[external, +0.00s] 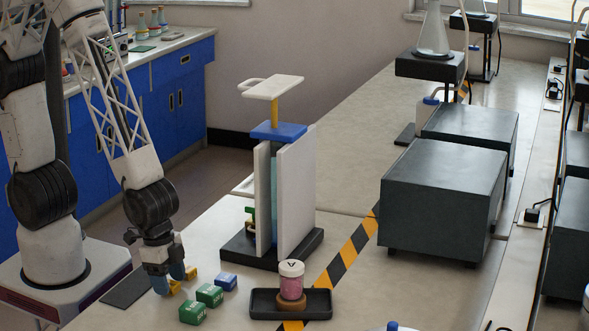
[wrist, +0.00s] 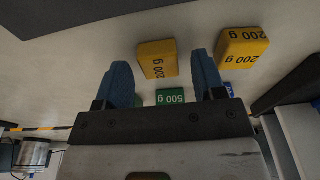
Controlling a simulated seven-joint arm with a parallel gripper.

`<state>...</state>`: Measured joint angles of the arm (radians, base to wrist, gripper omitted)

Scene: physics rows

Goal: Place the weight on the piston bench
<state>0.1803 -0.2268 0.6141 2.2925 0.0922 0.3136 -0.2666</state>
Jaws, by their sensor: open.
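The piston bench stands on a black base (external: 240,246), with two upright pale plates (external: 297,195), a blue block, a yellow rod and a flat white top plate (external: 275,87). Two yellow weights marked 200 g lie on the table; one (wrist: 158,60) appears between my fingers in the wrist view, the other (wrist: 242,47) to the right. Two green weights (external: 210,295) (external: 192,313) and a blue weight (external: 226,281) lie close by. My gripper (external: 175,280) is open, pointing down low over the yellow weights. I cannot tell whether its fingers touch one.
A pink jar with a white lid (external: 291,281) stands in a black tray (external: 320,303) right of the weights. Yellow-black tape (external: 346,255) crosses the table. Dark grey boxes (external: 440,195) stand at the right. A dark flat pad (external: 124,288) lies left of my gripper.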

